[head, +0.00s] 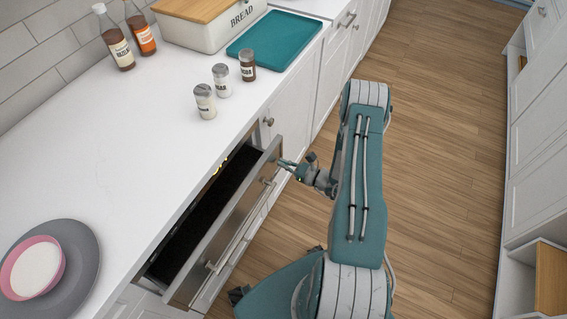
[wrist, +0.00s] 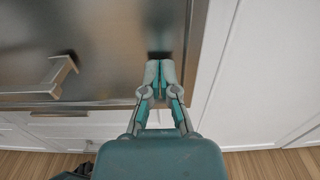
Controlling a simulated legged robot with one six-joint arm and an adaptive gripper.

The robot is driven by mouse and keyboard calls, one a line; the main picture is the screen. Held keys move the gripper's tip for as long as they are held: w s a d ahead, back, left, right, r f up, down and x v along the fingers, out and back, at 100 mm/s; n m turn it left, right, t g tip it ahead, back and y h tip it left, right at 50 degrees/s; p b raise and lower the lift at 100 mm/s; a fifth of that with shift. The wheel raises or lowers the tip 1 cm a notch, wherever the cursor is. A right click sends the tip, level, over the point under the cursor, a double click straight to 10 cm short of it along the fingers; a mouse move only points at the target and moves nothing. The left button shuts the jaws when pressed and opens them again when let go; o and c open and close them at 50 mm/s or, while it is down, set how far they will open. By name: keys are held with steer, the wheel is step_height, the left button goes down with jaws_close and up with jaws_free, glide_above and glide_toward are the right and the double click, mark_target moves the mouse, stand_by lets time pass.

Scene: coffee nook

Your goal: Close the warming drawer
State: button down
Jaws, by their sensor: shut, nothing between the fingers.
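The warming drawer (head: 226,236) stands pulled out from under the white counter, with its dark inside showing behind a steel front. Its bar handle (head: 240,228) runs along the outer face. My gripper (head: 283,163) is at the far end of the drawer front, near its top edge. In the wrist view my gripper (wrist: 159,66) is shut and empty, with its fingertips at the steel front (wrist: 110,35) close to its side edge. I cannot tell for sure whether they touch it. One end of the handle (wrist: 62,75) shows to the left of the fingers.
On the counter (head: 130,130) stand several shakers (head: 222,80), two bottles (head: 120,45), a bread box (head: 212,22), a teal tray (head: 274,42) and a grey plate (head: 85,262) with a pink bowl (head: 35,268). Open wooden floor (head: 440,150) lies to the right.

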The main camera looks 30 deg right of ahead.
mark_target(259, 151)
steer(key=x, duration=0.9)
steer(key=shift+w+a, duration=0.15)
steer(key=shift+w, duration=0.05)
steer(key=shift+w+d, duration=0.1)
steer(key=shift+d, duration=0.15)
steer(key=shift+a+r, duration=0.1)
